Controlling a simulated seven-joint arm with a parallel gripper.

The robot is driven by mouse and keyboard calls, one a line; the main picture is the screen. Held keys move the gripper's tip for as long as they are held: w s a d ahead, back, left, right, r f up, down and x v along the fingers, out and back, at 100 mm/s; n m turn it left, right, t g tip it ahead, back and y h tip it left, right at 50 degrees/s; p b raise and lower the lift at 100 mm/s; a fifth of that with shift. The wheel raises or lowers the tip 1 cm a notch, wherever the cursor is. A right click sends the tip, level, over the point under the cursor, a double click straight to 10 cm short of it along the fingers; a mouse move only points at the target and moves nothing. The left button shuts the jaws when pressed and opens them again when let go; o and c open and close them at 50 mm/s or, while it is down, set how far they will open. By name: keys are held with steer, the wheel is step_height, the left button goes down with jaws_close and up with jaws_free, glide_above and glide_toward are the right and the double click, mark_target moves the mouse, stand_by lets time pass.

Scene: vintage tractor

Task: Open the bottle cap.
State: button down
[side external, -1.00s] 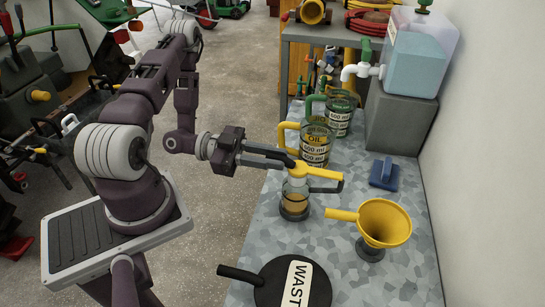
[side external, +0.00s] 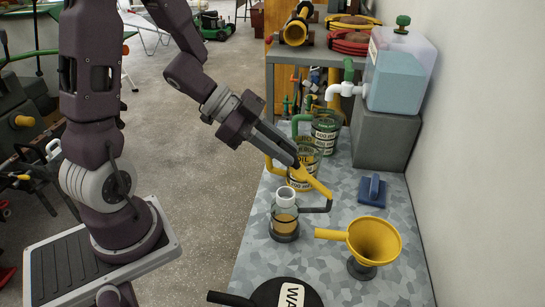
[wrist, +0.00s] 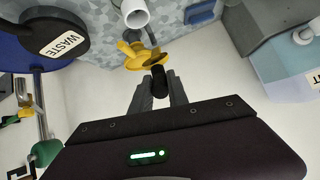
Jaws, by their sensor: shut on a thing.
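The bottle (side external: 285,224) stands upright on the bench with amber liquid inside. Its white neck (side external: 285,195) is bare and looks open at the top. The yellow cap piece (side external: 319,188) is off the neck, up and to its right, slanting down to the right. My gripper (side external: 297,163) is shut on the cap piece's upper end, above and behind the neck. In the wrist view, my gripper (wrist: 158,88) has a dark piece between its fingertips, and a white open tube end (wrist: 135,14) shows beyond. The part of the cap inside the fingers is hidden.
A yellow funnel (side external: 374,239) stands right of the bottle. The black waste container (side external: 270,287) is in front. Measuring jugs (side external: 325,130) stand behind, close to my gripper. A blue-handled tool (side external: 372,190) and a liquid tank (side external: 400,80) are at the right, by the wall.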

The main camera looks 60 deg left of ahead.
steer(key=shift+w+d+r+g+y, duration=0.5)
steer(key=shift+w+d+r+y, duration=0.1)
steer(key=shift+w+r, duration=0.15)
steer(key=c, duration=1.3)
jaws_free()
steer(key=shift+s, duration=0.1)
